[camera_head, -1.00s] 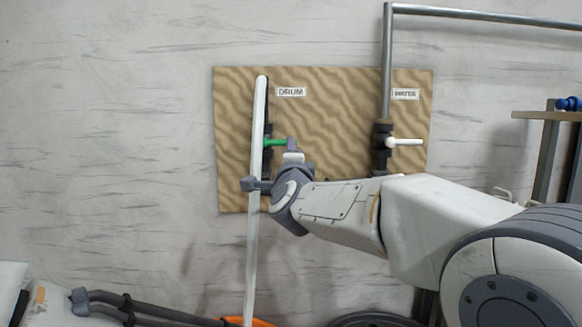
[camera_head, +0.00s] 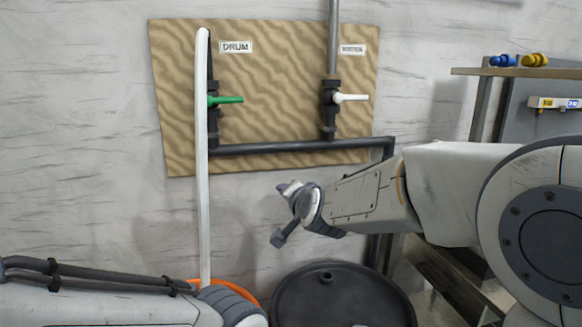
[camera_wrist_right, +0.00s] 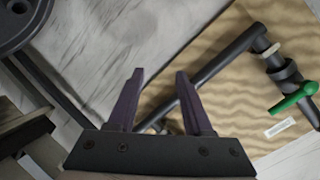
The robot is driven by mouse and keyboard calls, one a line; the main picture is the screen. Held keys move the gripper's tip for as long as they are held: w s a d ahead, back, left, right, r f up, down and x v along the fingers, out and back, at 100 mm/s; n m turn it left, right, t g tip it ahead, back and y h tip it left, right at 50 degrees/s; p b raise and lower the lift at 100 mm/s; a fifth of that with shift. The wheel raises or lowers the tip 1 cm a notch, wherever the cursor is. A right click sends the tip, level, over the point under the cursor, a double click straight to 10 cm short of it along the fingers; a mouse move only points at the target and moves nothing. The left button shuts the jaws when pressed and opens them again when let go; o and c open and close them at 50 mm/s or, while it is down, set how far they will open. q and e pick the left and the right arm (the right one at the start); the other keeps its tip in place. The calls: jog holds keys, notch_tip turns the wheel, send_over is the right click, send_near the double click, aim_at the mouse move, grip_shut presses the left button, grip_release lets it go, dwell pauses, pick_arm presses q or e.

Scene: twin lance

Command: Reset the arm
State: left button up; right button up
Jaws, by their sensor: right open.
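My right arm comes in from the right in the head view. Its gripper (camera_head: 279,213) hangs in front of the wall, below the valve board (camera_head: 285,60), apart from the pipes. In the right wrist view the two fingers of the gripper (camera_wrist_right: 160,74) are spread with nothing between them. The drum valve's green handle (camera_head: 228,100) points right; it also shows in the right wrist view (camera_wrist_right: 294,98). The water valve's white handle (camera_head: 352,98) points right too. My left arm lies along the lower left of the head view, and its gripper is not visible.
A white tube (camera_head: 203,160) runs down the board's left side towards an orange item (camera_head: 250,292). A dark pipe (camera_head: 290,147) crosses the board's foot. A black drum (camera_head: 340,297) stands below my right gripper. A shelf (camera_head: 510,71) with blue and yellow fittings is at right.

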jog(key=s+d+f+n+g+h, duration=0.1)
jog(key=s+d+f+n+g, duration=0.2)
jog(key=d+f, duration=0.35)
jog(key=s+d+f+n+g+h, duration=0.1)
jog(key=s+d+f+g, duration=0.1)
jog(key=s+d+f, duration=0.4)
jog(key=s+d+f+n+g+h, duration=0.1)
jog(key=s+d+f+n+g, duration=0.15)
jog(key=s+d+f, duration=0.4)
jog(key=s+d+f+n+g+h, duration=0.1)
jog(key=s+f+g, duration=0.3)
jog(key=s, duration=0.6)
jog(key=s+a+r+n+g, duration=0.1)
jog(key=s+a+r+n, duration=0.25)
jog(key=s+a, duration=0.35)
jog(key=s+a+r+n+g, duration=0.1)
jog(key=s+a+r+n, duration=0.1)
jog(key=s+a+n, duration=0.35)
notch_tip(320, 180, up, 14)
jog(key=m+p, duration=0.2)
jog(key=p, duration=1.1)
jog(key=shift+s+a+f+y+p, duration=0.2)
jog(key=shift+a+y+p, duration=0.1)
jog(key=shift+a+y, duration=0.1)
jog(key=shift+a, duration=0.1)
